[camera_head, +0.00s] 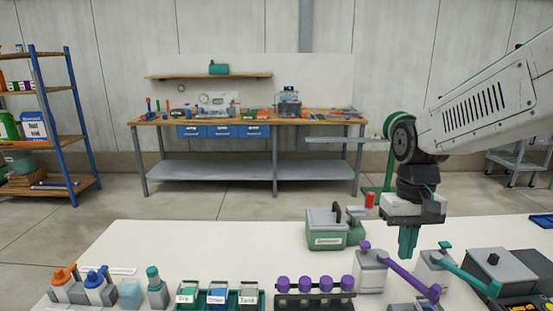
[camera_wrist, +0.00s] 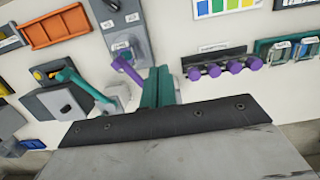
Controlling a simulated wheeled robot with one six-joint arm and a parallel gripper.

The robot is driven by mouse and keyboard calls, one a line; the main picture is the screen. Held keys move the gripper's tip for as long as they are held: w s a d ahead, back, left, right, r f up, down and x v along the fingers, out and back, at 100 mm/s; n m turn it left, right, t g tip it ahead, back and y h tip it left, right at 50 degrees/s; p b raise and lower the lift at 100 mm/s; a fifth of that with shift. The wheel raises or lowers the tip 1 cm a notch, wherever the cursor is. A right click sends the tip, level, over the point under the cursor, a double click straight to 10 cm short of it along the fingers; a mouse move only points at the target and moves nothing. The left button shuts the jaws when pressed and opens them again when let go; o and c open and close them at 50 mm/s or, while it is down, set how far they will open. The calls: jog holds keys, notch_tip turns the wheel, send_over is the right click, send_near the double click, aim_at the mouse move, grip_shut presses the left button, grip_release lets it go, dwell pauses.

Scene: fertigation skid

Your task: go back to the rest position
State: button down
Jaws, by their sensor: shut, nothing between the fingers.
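My gripper (camera_head: 408,242) points down above the right part of the white table (camera_head: 240,240) in the head view. Its teal fingers are together with nothing between them. In the wrist view the gripper (camera_wrist: 160,80) shows as teal fingers beyond its dark body. A valve with a purple lever (camera_head: 408,278) and one with a teal lever (camera_head: 465,273) stand below and beside the fingers in the head view. The purple lever (camera_wrist: 128,70) and teal lever (camera_wrist: 85,84) also show in the wrist view. I cannot tell the exact gap between fingers and levers.
A green-grey case (camera_head: 328,240) stands left of my gripper. A row of purple knobs (camera_head: 305,284), labelled bins (camera_head: 217,298) and orange and blue valves (camera_head: 80,283) line the front edge. A grey box (camera_head: 500,268) is at right. The table's left middle is clear.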

jog(key=s+r+t, duration=0.1)
jog(key=s+r, duration=0.1)
jog(key=s, duration=0.7)
jog(key=s+r+t, duration=0.1)
jog(key=s, duration=0.8)
jog(key=shift+s+d+r+t, duration=0.35)
jog(key=shift+d+t, duration=0.05)
dwell(1.1)
